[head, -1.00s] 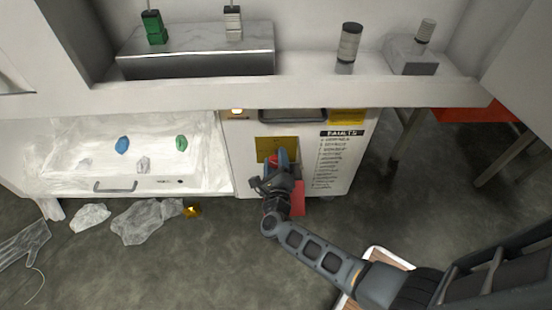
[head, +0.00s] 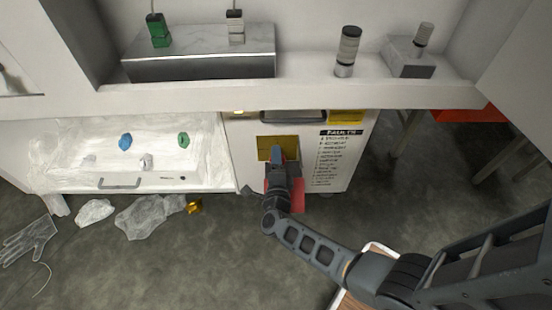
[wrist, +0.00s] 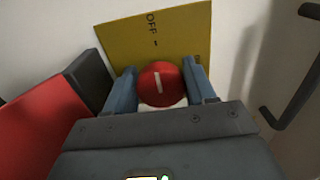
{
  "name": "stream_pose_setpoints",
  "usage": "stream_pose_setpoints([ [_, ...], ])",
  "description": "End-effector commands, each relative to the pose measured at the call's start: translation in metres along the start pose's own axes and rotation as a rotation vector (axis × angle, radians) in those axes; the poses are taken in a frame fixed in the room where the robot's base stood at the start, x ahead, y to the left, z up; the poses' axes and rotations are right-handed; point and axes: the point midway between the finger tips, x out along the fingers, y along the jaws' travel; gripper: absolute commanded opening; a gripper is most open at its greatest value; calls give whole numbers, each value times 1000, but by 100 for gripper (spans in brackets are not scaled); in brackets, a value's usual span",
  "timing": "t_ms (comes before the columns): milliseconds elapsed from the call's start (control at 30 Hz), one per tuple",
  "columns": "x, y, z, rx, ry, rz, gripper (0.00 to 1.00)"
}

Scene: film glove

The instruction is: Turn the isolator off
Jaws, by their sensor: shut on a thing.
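The isolator is a round red knob (wrist: 161,84) with a pale line across its face, in front of a yellow plate (wrist: 168,45) lettered OFF in the wrist view. The pale line runs close to upright in that picture. My gripper (wrist: 160,88) has its two blue-grey fingers on either side of the knob, shut on it. In the head view the yellow plate (head: 285,143) is on the white cabinet front, and my gripper (head: 279,157) reaches up to it. The knob is hidden there behind my gripper.
A red block (wrist: 38,133) with a dark edge stands left of my gripper in the wrist view. A dark handle (wrist: 296,93) is on the right. A plastic-covered bench (head: 60,150) stands left of the cabinet; plastic scraps (head: 150,217) lie on the floor.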

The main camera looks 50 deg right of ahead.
Motion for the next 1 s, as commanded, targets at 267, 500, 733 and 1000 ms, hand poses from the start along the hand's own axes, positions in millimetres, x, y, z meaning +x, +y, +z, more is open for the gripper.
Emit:
stream_pose_setpoints([
  [267,0,1,1,-26,-2,2,24],
  [500,0,1,1,-25,-3,2,24],
  [733,0,1,1,-24,-2,1,73],
  [1000,0,0,0,-24,-1,1,77],
])
